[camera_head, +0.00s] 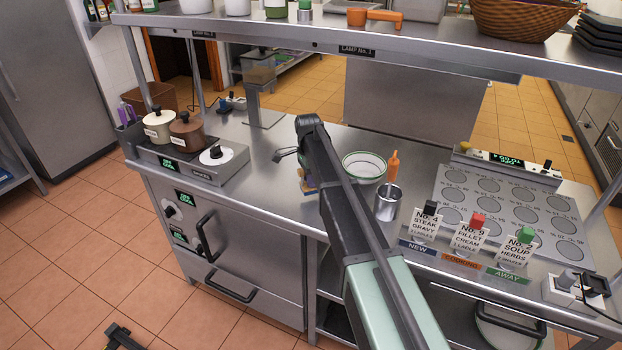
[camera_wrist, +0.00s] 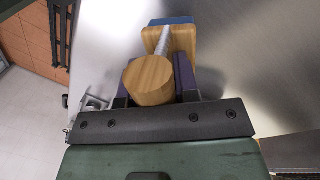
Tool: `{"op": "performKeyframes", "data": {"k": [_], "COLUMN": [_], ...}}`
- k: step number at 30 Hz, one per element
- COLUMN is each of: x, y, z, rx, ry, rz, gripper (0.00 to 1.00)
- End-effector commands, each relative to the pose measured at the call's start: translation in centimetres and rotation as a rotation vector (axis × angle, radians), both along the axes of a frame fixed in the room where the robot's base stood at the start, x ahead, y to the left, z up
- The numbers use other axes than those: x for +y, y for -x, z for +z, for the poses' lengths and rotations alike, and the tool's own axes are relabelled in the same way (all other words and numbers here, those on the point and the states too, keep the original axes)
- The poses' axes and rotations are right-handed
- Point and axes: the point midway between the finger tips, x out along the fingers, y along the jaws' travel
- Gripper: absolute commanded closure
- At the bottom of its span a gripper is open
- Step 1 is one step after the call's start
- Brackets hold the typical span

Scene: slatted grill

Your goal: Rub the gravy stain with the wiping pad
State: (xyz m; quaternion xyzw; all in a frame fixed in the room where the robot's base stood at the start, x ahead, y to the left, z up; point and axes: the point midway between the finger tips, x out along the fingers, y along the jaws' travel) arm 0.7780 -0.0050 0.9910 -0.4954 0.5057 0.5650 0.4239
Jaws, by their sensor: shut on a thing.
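The wiping pad (camera_wrist: 182,42) is a wooden block with a blue edge, a threaded metal stem and a round wooden knob. My gripper (camera_wrist: 153,84) is shut on it near the knob, with dark fingers on both sides in the wrist view. In the head view, my arm hides most of the gripper, and a small part of the pad (camera_head: 309,187) shows left of the arm, over the steel counter (camera_head: 262,150). I cannot tell whether the pad touches the counter. I cannot make out a gravy stain in either view; my arm covers part of the counter.
A white bowl (camera_head: 364,167), an orange bottle (camera_head: 393,165) and a metal can (camera_head: 388,202) stand just right of my arm. Labelled cards (camera_head: 470,240) stand further right. Two lidded pots (camera_head: 187,129) are at left. A shelf (camera_head: 330,40) spans above. Bare counter lies left of my arm.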

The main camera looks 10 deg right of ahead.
Motion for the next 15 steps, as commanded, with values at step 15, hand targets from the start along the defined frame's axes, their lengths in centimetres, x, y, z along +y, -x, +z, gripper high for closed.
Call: {"op": "performKeyframes", "data": {"k": [15], "x": [0.0], "y": [0.0], "z": [3.0], "rx": [0.000], "ry": [0.000], "rz": [0.000], "gripper": [1.00]}}
